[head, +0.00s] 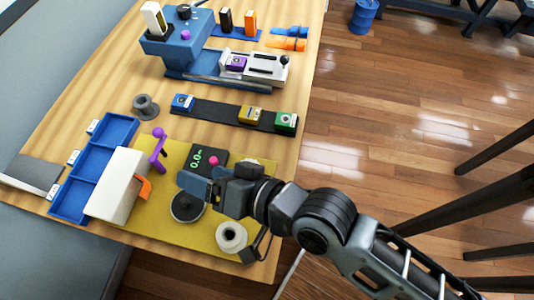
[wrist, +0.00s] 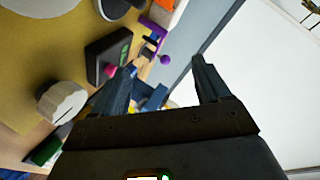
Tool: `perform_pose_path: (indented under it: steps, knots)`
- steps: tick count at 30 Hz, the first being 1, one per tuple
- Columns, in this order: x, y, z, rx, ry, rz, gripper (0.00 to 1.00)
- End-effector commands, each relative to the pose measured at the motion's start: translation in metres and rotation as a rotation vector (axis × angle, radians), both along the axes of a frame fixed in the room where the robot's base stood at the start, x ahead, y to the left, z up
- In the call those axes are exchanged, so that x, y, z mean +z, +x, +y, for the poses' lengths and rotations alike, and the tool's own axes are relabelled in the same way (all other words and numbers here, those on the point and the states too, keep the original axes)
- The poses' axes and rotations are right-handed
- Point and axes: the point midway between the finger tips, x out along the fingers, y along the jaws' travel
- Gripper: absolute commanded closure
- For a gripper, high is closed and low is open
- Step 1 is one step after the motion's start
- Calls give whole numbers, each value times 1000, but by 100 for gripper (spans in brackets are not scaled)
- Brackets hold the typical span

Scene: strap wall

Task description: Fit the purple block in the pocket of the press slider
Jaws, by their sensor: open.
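The purple block (head: 237,64) sits at the left end of the white press slider (head: 266,69), seemingly in its pocket; how deep it sits is too small to tell. The slider has a black knob at its right end and lies at the front of the blue press (head: 170,48). My gripper (head: 187,182) is open and empty, over the yellow mat near the front of the table, well away from the slider. In the wrist view my gripper (wrist: 163,66) shows its two fingers apart with nothing between them; the purple block is not identifiable there.
A dark strip (head: 215,113) carries blue, yellow and green blocks between my gripper and the press. On the yellow mat (head: 185,232) stand a meter (head: 208,160), a purple stand (head: 158,150) and a white spool (head: 231,237). Blue trays (head: 75,200) lie left.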

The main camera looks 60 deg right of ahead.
Motion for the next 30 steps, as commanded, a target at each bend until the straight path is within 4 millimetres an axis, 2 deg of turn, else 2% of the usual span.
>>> perform_pose_path:
  steps: [1, 6, 9, 13, 15, 19, 30]
  knots:
    - [-3, -26, -6, -2, -63, 5, 24]
    - [5, -97, -36, 13, -322, -18, 24]
    - [18, -134, -55, 46, -488, -39, 24]
    - [39, -169, -74, 103, -676, -74, 24]
    - [49, -182, -82, 132, -755, -92, 24]
    - [62, -194, -89, 167, -841, -117, 24]
    - [64, -197, -91, 176, -865, -125, 24]
